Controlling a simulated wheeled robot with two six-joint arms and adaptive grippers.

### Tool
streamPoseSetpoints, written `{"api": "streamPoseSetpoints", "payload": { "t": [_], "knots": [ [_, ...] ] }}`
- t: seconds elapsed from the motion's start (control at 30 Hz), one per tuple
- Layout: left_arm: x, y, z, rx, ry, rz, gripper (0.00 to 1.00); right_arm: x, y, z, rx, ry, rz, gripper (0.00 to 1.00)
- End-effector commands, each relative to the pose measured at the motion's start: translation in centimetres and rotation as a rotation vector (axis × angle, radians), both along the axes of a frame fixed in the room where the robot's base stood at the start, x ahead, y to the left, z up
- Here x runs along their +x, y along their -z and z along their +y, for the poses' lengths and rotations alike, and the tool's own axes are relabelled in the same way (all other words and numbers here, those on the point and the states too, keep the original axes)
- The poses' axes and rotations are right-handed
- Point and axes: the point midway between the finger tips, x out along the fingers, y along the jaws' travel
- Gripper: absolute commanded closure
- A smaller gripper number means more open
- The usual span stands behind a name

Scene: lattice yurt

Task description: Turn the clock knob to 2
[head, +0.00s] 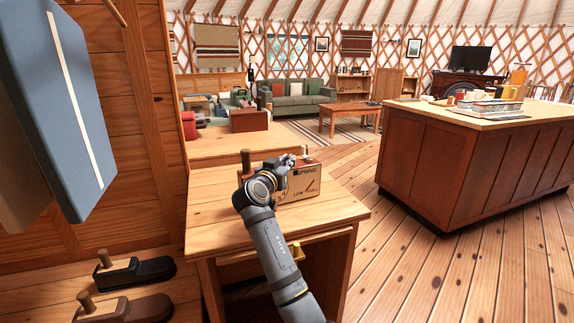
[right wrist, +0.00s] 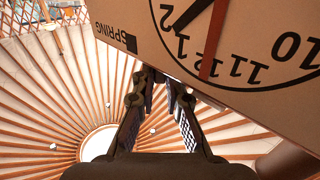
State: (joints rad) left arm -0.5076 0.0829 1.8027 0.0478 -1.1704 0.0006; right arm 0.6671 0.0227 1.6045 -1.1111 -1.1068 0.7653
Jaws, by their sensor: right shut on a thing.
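The clock is a tan wooden box (head: 308,181) on the small wooden table. Its front carries the words SPRING and LOW FULL, and my right arm covers most of its dial in the head view. In the right wrist view the dial (right wrist: 245,30) appears upside down. The knob itself is hidden. My left gripper is out of view.
A blue padded panel (head: 60,100) hangs at the left. A large counter (head: 470,150) stands right, across open floor.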

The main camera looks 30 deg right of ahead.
Motion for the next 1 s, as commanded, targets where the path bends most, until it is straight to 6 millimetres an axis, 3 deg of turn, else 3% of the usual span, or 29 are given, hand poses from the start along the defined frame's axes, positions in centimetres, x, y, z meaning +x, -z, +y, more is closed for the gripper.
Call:
{"api": "streamPoseSetpoints", "payload": {
  "t": [0.3, 0.33, 0.5, 0.8, 1.0],
  "knots": [
    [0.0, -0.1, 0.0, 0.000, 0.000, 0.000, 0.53, 0.0, 0.0, 0.0, -0.001, 0.000, -0.001, 1.00],
    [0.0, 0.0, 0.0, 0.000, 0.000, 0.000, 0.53, 0.0, 0.0, 0.0, -0.001, 0.000, -0.001, 0.85],
    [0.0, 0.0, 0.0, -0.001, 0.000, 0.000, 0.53, 0.0, 0.0, 0.0, 0.000, 0.000, 0.000, 0.66],
    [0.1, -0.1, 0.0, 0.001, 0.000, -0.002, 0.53, 0.0, -0.4, 0.0, 0.000, 0.000, -0.001, 0.66],
    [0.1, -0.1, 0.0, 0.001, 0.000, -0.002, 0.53, 0.0, -4.1, 0.0, 0.001, 0.000, -0.006, 0.66]
  ]
}}
